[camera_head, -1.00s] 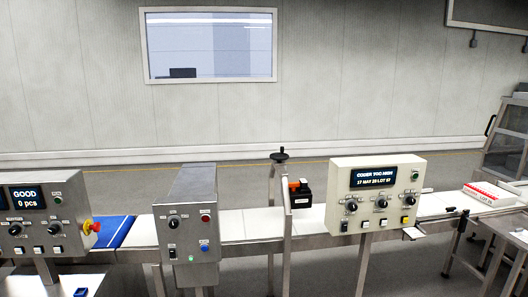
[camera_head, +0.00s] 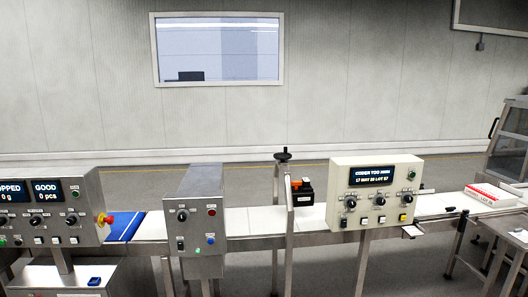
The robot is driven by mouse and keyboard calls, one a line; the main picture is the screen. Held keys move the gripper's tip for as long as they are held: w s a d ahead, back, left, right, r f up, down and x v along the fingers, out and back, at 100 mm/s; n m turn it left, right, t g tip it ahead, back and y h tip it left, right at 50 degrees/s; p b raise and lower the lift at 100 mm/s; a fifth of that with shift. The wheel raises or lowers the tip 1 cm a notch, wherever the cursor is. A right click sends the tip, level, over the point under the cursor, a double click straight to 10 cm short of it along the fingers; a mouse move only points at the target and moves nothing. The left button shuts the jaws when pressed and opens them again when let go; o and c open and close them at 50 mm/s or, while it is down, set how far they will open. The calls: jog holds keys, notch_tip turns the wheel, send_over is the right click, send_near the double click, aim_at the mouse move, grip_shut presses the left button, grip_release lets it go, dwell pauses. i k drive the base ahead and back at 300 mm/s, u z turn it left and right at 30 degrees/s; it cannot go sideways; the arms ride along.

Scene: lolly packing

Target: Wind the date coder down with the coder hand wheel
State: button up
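The coder hand wheel (camera_head: 282,155) is a small black wheel on top of a steel post (camera_head: 290,205) beside the conveyor. The date coder (camera_head: 302,192), a black box with an orange part, is mounted on the right of the post above the white belt. The cream coder panel (camera_head: 375,192) has a dark display that appears to read "CODER TOO HIGH" with "17 MAY 25 LOT 57" below it. My gripper is not in this view.
A grey control box (camera_head: 194,225) stands left of the post, in front of the belt. A checkweigher panel (camera_head: 50,210) with a red stop button is at far left. A white and red carton (camera_head: 491,195) sits at right. Open floor (camera_head: 250,180) lies behind the conveyor.

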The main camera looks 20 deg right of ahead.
aim_at(283, 156)
jog(key=u, duration=0.5)
jog(key=i, duration=0.95)
jog(key=u, duration=0.1)
jog(key=k, duration=0.85)
jog(key=z, duration=0.2)
jog(key=i, duration=0.35)
jog(key=u, duration=0.05)
